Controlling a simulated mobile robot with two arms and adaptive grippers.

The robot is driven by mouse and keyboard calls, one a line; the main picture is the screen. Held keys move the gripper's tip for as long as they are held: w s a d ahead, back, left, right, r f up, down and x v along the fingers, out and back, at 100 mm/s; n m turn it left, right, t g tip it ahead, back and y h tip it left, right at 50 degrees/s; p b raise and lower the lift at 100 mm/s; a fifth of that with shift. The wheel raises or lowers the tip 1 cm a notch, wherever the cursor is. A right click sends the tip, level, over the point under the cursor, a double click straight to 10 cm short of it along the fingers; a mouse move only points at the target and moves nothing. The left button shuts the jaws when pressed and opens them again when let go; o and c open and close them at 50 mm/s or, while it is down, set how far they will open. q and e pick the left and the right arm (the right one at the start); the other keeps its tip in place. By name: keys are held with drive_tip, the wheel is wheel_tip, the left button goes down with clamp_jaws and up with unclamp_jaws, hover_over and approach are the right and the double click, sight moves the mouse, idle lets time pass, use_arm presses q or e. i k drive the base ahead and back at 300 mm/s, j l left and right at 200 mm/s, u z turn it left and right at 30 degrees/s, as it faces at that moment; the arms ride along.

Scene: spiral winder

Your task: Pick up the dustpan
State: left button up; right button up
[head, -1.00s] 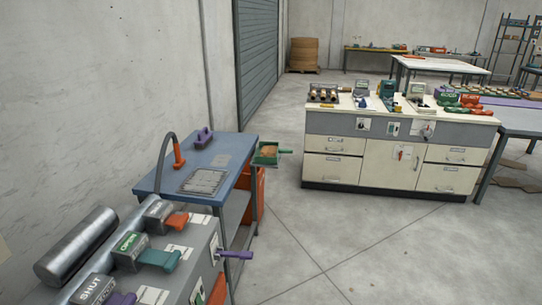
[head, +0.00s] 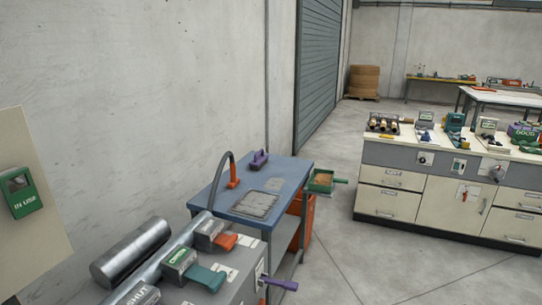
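A small green pan (head: 320,186) with a green handle pointing right and brown material in it shows just beyond the right edge of the blue-topped bench; it looks like the dustpan. I cannot tell what holds it up. The blue-topped bench (head: 232,207) stands by the wall and carries a grey mesh-like plate (head: 256,204), a purple handled block (head: 259,160) and an orange-ended curved hose (head: 233,177). Neither of my grippers is in view.
A grey machine (head: 240,268) with a metal roller (head: 132,251) and coloured levers stands at the front. An orange bin (head: 305,225) is under the bench's right side. A cream cabinet (head: 425,197) stands at right. Open concrete floor (head: 350,262) lies between.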

sight(322, 181)
drive_tip(key=i+l+u, duration=0.45)
drive_tip(key=l, duration=0.2)
drive_tip(key=i+l+u, duration=0.25)
drive_tip(key=l, duration=0.15)
